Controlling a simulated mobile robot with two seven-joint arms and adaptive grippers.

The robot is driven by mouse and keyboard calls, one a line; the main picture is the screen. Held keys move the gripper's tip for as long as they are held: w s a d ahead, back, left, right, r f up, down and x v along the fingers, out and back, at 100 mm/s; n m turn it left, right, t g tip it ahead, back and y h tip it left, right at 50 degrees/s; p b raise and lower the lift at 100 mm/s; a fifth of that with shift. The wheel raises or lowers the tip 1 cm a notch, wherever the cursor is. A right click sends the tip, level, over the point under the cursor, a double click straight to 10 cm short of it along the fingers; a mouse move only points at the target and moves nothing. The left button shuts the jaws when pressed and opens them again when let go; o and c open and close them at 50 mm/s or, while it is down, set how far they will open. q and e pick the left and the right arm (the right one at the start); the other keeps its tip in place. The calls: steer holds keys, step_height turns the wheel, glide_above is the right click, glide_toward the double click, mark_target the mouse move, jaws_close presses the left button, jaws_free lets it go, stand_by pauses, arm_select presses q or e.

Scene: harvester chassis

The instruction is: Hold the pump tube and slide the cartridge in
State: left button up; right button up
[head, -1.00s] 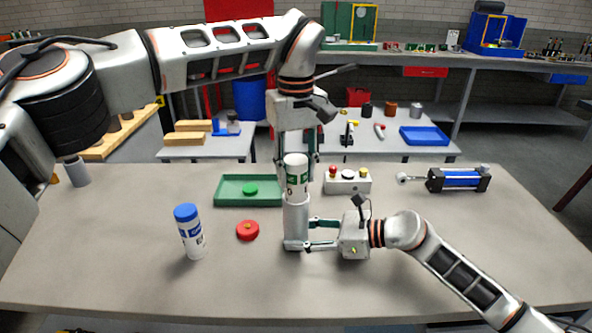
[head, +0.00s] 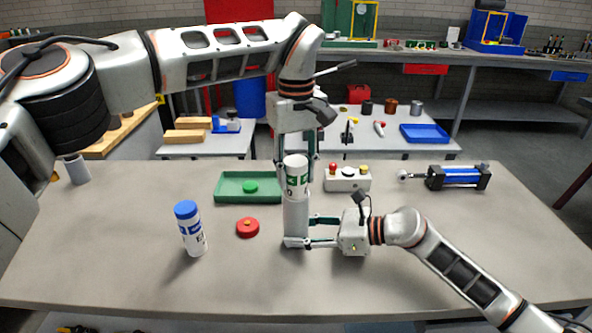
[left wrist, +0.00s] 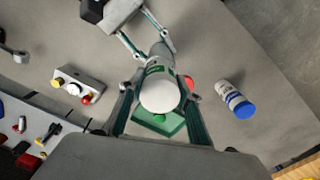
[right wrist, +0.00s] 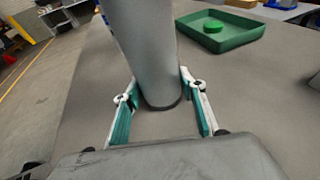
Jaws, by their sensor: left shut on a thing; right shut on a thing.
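The grey pump tube (head: 295,222) stands upright on the table. My right gripper (head: 297,231) is shut on it near its base; the right wrist view shows both fingers flanking the tube (right wrist: 143,50). A white cartridge with a green label (head: 296,174) stands upright in line with the top of the tube, its lower end at or inside the tube mouth. My left gripper (head: 296,168) is shut on the cartridge from above. In the left wrist view the cartridge's white end (left wrist: 160,92) lies between the fingers and hides most of the tube.
A blue-capped white bottle (head: 190,230) and a red round cap (head: 247,228) stand left of the tube. Behind are a green tray (head: 232,198) holding a green cap (head: 250,187) and a button box (head: 347,183). A blue cylinder (head: 460,177) lies right. The front table is clear.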

arm_select(q)
steer(key=shift+f, duration=1.3)
stand_by(1.9)
steer(key=o, duration=1.4)
step_height(320, 180, up, 12)
steer(key=shift+r, duration=0.1)
arm_select(e)
steer(key=o, duration=1.7)
steer(key=shift+c, duration=0.2)
